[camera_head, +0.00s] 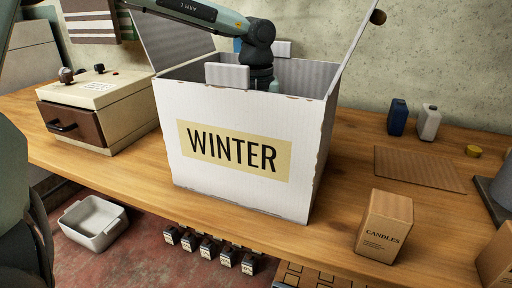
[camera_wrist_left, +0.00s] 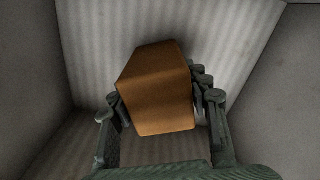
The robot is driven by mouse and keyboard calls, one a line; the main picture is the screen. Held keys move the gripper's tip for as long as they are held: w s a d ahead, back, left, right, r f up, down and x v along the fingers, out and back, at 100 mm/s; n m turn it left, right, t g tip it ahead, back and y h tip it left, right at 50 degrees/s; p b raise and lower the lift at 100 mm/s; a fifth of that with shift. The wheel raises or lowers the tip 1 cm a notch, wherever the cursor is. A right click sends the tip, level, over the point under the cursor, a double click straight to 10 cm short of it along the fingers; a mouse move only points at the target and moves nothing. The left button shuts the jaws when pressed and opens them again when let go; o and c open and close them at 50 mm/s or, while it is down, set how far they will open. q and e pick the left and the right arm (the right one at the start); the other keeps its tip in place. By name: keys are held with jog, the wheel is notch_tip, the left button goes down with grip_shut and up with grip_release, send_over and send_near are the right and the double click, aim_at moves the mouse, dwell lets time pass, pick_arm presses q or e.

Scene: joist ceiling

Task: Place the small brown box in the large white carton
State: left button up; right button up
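The large white carton (camera_head: 240,192) stands open on the wooden table, with a WINTER label on its front. My left arm reaches down into it from above, and the left gripper's fingertips are hidden behind the front wall in the head view. In the left wrist view, my left gripper (camera_wrist_left: 158,98) has its fingers on both sides of a small brown box (camera_wrist_left: 158,90) and appears shut on it. The box is tilted, within the carton's pale ribbed walls (camera_wrist_left: 90,40). I cannot tell whether it touches the carton floor. My right gripper is not in view.
A brown CANDLES box (camera_head: 384,226) stands right of the carton, near the table's front edge. A flat brown mat (camera_head: 418,168), a blue bottle (camera_head: 398,117) and a white bottle (camera_head: 428,122) are behind it. A drawer unit (camera_head: 100,108) stands left. The carton's raised flaps flank its opening.

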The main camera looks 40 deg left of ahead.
pick_arm(q)
jog(key=o, duration=0.4)
jog(key=shift+r, duration=0.1)
notch_tip(320, 180, up, 12)
jog(key=shift+r, duration=0.1)
dwell(0.5)
